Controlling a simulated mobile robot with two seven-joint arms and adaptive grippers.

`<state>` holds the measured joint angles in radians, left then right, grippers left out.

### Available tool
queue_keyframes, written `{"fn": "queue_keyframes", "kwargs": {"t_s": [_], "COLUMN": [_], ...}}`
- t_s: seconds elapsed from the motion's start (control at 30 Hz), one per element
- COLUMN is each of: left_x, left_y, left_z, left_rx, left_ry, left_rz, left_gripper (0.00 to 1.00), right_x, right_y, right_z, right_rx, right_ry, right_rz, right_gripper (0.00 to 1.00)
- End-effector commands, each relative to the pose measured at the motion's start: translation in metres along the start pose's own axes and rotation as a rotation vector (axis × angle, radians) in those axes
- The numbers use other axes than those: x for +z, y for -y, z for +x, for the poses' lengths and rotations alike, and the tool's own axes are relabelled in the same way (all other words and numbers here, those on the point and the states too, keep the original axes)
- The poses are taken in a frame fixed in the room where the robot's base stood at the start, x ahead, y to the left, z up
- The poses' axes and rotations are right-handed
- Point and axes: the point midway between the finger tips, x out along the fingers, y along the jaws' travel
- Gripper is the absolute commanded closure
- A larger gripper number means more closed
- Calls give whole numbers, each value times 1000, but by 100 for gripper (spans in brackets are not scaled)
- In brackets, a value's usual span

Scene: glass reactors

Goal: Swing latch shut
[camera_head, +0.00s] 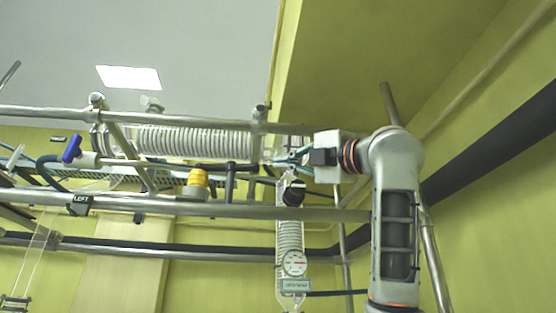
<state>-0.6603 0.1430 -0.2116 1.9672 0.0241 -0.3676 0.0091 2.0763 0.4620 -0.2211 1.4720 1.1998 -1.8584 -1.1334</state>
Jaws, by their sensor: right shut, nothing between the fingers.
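I cannot single out the latch with certainty. A blue handle (72,149) on a white valve body shows at the left, standing tilted. A yellow knob (197,178) sits on the front metal rail (260,210). My right gripper (284,158) points left from the end of my right arm, between the upper and front rails. It is small and partly lost among tubes and fittings behind it; its fingers are shut with nothing held. I cannot tell whether it touches anything. My left gripper is out of view.
A horizontal coiled glass condenser (190,142) lies behind the upper rail (200,120). An upright coiled column (289,235) with a round gauge (294,262) hangs below the gripper. A dark pipe (490,150) runs along the right wall.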

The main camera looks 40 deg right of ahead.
Motion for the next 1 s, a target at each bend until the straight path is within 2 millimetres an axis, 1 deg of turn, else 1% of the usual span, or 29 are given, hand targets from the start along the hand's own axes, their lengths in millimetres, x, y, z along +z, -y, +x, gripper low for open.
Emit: {"fn": "queue_keyframes", "kwargs": {"t_s": [0.03,0.17,0.3,0.47,0.5,0.57,0.63,0.77,0.87,1.0], "left_x": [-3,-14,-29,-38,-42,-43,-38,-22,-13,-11], "left_y": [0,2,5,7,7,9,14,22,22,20], "left_z": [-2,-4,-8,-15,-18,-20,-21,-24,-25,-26], "left_rx": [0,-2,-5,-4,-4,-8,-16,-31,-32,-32], "left_ry": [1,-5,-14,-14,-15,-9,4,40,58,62], "left_rz": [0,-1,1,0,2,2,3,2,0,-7], "left_gripper": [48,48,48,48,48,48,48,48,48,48], "right_x": [-1,0,0,0,7,13,19,26,28,28], "right_y": [0,-1,-1,0,-1,-1,-1,0,1,1], "right_z": [9,33,62,92,96,102,108,114,116,116], "right_rx": [-3,-4,-3,-4,-3,-3,-3,-1,-2,-1], "right_ry": [-3,-3,-3,-2,1,0,0,-1,0,0], "right_rz": [1,2,2,2,3,3,2,2,0,-1], "right_gripper": [100,100,100,100,100,100,100,100,100,100]}}
